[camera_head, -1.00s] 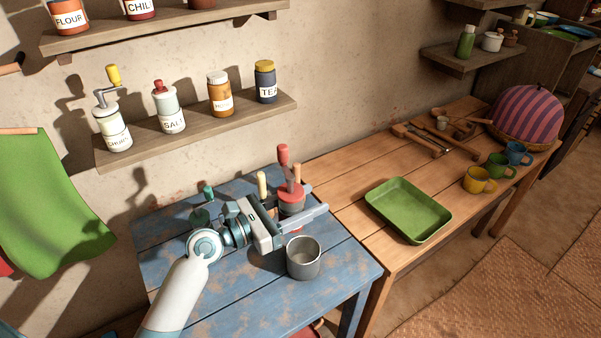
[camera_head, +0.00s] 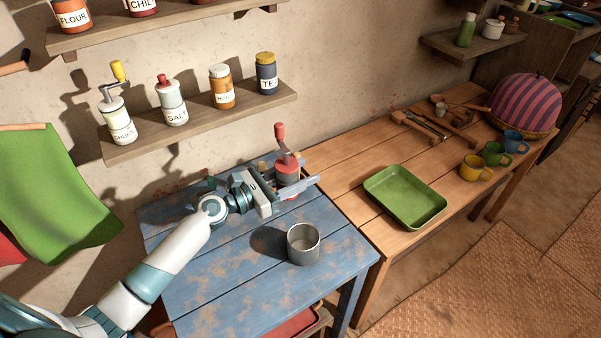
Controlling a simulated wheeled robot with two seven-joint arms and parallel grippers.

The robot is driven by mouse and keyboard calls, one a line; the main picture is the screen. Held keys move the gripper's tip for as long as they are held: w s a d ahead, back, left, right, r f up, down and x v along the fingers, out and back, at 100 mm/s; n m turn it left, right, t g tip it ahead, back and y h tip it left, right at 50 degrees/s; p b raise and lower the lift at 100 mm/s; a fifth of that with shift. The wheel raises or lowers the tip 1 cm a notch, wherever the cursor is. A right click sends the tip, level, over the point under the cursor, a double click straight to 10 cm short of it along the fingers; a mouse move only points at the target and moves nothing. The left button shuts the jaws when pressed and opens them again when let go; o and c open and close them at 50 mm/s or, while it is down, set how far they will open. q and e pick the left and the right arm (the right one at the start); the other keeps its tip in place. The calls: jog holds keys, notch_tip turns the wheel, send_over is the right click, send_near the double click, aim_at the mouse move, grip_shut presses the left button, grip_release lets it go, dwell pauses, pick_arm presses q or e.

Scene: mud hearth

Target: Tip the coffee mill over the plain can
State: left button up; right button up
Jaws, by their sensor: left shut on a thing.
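The coffee mill (camera_head: 287,173), with a red body top and a crank ending in a red knob, is held upright between the fingers of my left gripper (camera_head: 288,184). The gripper is shut around its body; the fingers hide part of it, and I cannot tell how far its base is above the blue table. The plain can (camera_head: 303,246), grey metal and open at the top, stands upright on the table, nearer the viewer than the mill and apart from it. My right gripper is not in view.
The blue table (camera_head: 225,285) is clear around the can. Things with a green knob (camera_head: 211,183) and a tan top (camera_head: 262,165) stand behind my gripper, mostly hidden. A shelf (camera_head: 200,124) of jars hangs above. A green tray (camera_head: 405,196) lies on the wooden table at right.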

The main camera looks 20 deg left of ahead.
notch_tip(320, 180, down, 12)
jog(key=b, duration=1.1)
pick_arm(q)
jog(key=s+d+f+m, duration=0.2)
jog(key=d+m, duration=0.1)
jog(key=m, duration=0.7)
jog(key=s+d+f+m+b, duration=0.1)
jog(key=s+d+f+m, duration=0.1)
jog(key=m, duration=0.9)
jog(key=shift+s+d+f, duration=0.35)
jog(key=shift+s+d, duration=0.15)
jog(key=shift+d, duration=0.05)
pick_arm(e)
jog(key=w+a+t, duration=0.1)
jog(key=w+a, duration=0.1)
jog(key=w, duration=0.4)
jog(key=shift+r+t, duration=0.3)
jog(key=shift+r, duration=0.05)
